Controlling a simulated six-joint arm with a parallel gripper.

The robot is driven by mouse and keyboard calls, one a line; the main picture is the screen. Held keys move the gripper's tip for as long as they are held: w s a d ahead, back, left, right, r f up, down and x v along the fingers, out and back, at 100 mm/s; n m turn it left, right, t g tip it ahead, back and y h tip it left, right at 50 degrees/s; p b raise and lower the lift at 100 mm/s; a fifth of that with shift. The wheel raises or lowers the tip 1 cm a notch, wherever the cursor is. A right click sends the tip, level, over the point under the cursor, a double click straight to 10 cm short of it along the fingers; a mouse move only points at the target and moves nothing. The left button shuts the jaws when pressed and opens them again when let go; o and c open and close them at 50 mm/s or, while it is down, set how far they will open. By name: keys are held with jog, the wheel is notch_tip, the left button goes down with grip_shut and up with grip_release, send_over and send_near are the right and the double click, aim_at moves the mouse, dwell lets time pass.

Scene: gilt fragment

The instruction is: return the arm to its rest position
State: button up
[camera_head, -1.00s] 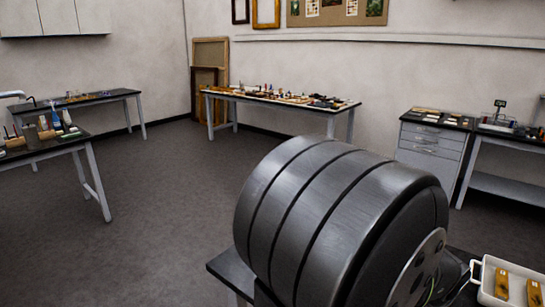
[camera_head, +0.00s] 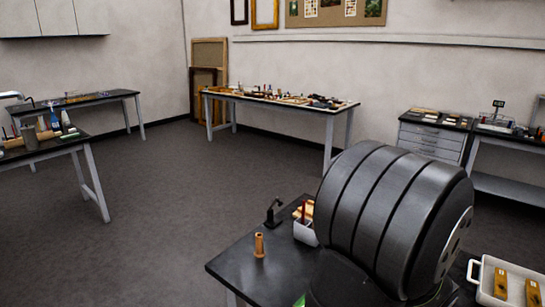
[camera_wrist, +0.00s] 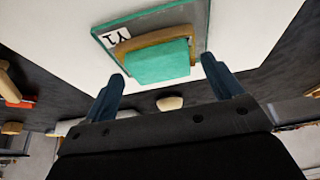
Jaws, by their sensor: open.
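My gripper (camera_wrist: 170,90) shows in the wrist view with its two dark blue fingers spread apart and nothing between them. Beyond the fingertips is a green block (camera_wrist: 160,65) against a tan piece, on a green-edged plate (camera_wrist: 192,16) marked "Y1". I cannot tell the distance between the fingers and the block. In the head view a large dark grey ribbed part of my arm fills the lower right, and the gripper is not visible there.
The black table (camera_head: 233,265) holds a small wooden cylinder (camera_head: 259,246), a black stand (camera_head: 273,213) and a white container (camera_head: 305,232) with a red item. A white tray (camera_head: 480,290) with gilt pieces is at lower right. Open floor (camera_head: 160,200) lies left.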

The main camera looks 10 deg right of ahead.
jog(key=shift+w+d+f, duration=0.1)
jog(key=shift+w+d, duration=0.05)
notch_tip(320, 180, up, 4)
jog(key=shift+f, duration=0.2)
jog(key=s+r, duration=0.7)
jog(key=s, duration=0.4)
jog(key=w+d+f, duration=0.2)
jog(key=w, duration=0.7)
jog(key=w+d+f, duration=0.2)
jog(key=w, duration=0.7)
jog(key=w+d+f, duration=0.2)
jog(key=w, duration=0.7)
jog(key=shift+w+d+f, duration=0.25)
jog(key=shift+w+f, duration=0.05)
jog(key=shift+f, duration=0.05)
jog(key=shift+o, duration=0.2)
jog(key=shift+o, duration=1.4)
